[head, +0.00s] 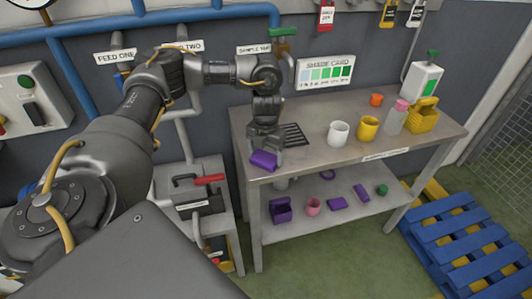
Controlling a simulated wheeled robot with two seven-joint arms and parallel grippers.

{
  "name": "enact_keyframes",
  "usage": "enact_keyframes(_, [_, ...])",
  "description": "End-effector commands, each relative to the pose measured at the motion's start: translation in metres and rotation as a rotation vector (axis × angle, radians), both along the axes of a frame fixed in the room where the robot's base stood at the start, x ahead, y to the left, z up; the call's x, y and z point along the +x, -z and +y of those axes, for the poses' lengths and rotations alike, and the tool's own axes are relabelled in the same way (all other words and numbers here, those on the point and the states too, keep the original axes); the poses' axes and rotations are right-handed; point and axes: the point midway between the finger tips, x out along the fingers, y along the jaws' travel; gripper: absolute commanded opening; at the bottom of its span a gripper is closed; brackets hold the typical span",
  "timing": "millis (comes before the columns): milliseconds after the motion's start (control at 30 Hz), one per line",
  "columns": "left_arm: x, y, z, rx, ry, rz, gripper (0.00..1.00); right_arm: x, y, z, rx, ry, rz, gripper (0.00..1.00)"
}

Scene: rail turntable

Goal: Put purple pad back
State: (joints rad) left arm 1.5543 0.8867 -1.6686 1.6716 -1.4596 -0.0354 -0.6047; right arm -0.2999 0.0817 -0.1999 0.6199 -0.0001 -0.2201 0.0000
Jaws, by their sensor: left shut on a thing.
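My left gripper (265,149) is shut on a purple pad (263,160) at the near left corner of the workbench top (310,149). The gripper points down and its fingers hide part of the pad. I cannot tell whether the pad touches the bench top. My right gripper is not in view.
A dark slotted grate (293,134) lies just behind my gripper. A white cup (338,133), yellow cup (368,128), pink-capped bottle (393,118) and yellow basket (423,116) stand to the right. The lower shelf holds a purple box (281,210) and pink cup (313,207).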

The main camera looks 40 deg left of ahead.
Motion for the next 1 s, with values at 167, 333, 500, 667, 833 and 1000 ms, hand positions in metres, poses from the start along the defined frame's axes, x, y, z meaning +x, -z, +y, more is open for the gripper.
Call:
enact_keyframes(167, [0.000, 0.001, 0.000, 0.000, 0.000, 0.000, 0.99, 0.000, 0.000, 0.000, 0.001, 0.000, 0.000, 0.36])
enact_keyframes(333, [0.000, 0.001, 0.000, 0.000, 0.000, 0.000, 1.00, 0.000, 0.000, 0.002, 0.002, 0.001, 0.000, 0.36])
enact_keyframes(500, [0.000, -0.007, 0.000, 0.000, 0.000, -0.001, 1.00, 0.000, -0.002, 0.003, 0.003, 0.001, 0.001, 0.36])
enact_keyframes(667, [0.001, -0.034, 0.000, 0.001, 0.001, -0.005, 1.00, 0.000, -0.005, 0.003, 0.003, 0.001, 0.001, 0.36])
enact_keyframes(833, [0.001, -0.070, 0.000, 0.002, 0.001, -0.006, 1.00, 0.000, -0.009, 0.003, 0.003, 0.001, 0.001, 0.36])
enact_keyframes(1000, [0.000, -0.100, -0.001, 0.001, 0.001, -0.004, 1.00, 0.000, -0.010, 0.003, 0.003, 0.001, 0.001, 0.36])
